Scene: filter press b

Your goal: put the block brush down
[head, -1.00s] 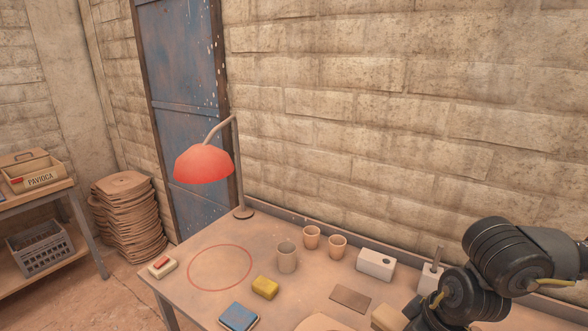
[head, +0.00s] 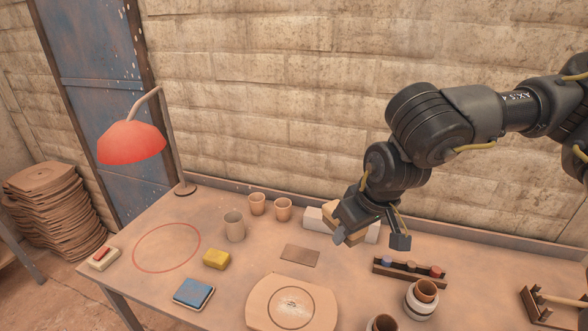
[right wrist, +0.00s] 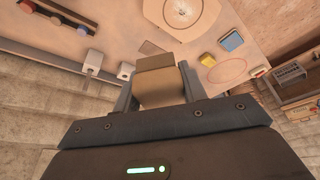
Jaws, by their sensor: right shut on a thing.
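The block brush is a tan block (head: 345,222) in the head view, held in my right gripper (head: 368,234) above the back part of the table. The gripper hides part of it. In the right wrist view the brush (right wrist: 158,82) sits between the two fingers of my right gripper (right wrist: 157,88), which is shut on it. Table surface shows beyond it there. A red circle (head: 167,247) is drawn on the table's left part, and its inside is bare. My left gripper is in neither view.
A yellow sponge (head: 216,259), blue pad (head: 193,293), grey cup (head: 234,226), brown plate (head: 300,254) and round board (head: 291,307) are on the table (head: 140,212). A rack (head: 409,270) stands right of the gripper. A red lamp (head: 132,141) overhangs the left back.

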